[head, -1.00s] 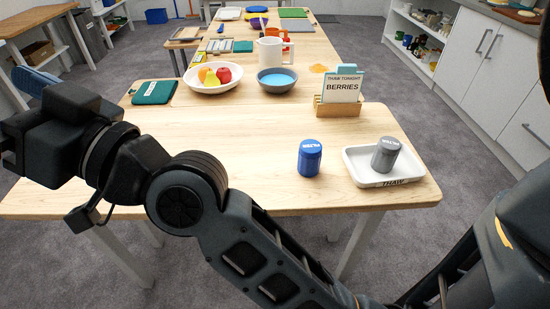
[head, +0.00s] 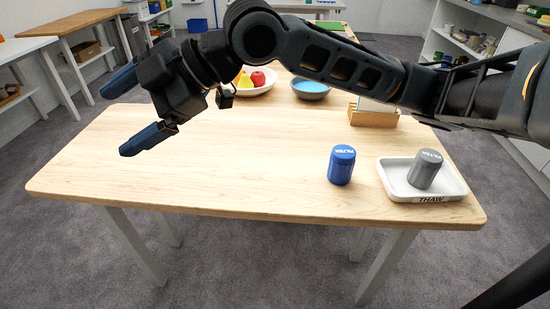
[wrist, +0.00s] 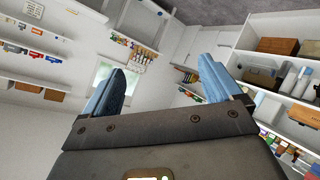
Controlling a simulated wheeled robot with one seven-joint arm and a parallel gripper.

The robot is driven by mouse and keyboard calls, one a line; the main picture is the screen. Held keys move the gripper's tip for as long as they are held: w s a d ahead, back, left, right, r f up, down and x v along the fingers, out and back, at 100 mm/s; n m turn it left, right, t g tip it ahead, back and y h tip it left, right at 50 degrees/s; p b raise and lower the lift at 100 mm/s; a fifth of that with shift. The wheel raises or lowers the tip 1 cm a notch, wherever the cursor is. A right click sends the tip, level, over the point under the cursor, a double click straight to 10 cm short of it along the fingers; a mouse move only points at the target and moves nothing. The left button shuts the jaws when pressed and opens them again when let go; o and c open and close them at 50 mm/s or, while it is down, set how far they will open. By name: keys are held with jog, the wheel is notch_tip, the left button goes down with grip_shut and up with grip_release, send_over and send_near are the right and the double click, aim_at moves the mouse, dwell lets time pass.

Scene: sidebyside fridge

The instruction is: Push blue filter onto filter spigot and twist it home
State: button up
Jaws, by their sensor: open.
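The blue filter (head: 341,165) stands upright on the wooden table, left of the white tray, with a white label on its top. No filter spigot can be made out in these views.
The white THAW tray (head: 392,186) sits near the table's right end. A wooden card holder (head: 374,118), a blue-grey bowl (head: 311,90) and a fruit bowl (head: 262,88) stand behind, partly hidden by my arm. The table's front left (head: 180,170) is clear.

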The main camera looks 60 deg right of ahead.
jog(key=s+d+f+g+h, duration=0.3)
jog(key=s+d+f, duration=0.2)
jog(key=d+f, duration=0.3)
jog(key=m+g+h+b, duration=0.3)
jog(key=g+h, duration=0.2)
jog(key=g, duration=0.2)
send_near(342, 163)
jog(key=f, duration=0.1)
jog(key=d+f, duration=0.1)
jog(key=f, duration=0.1)
jog(key=d+f, duration=0.1)
jog(key=f, duration=0.1)
jog(key=shift+w+d, duration=0.1)
jog(key=shift+w, duration=0.05)
jog(key=shift+d+f, duration=0.1)
jog(key=shift+f, duration=0.2)
jog(key=shift+d+f+b, duration=0.15)
jog(key=shift+f+b, duration=0.05)
jog(key=shift+f, duration=1.55)
jog(key=shift+d+f+b, duration=0.1)
jog(key=shift+f+b, duration=0.05)
jog(key=shift+f, duration=1.65)
jog(key=shift+c, duration=0.2)
jog(key=c, duration=1.2)
jog(key=shift+o, duration=0.2)
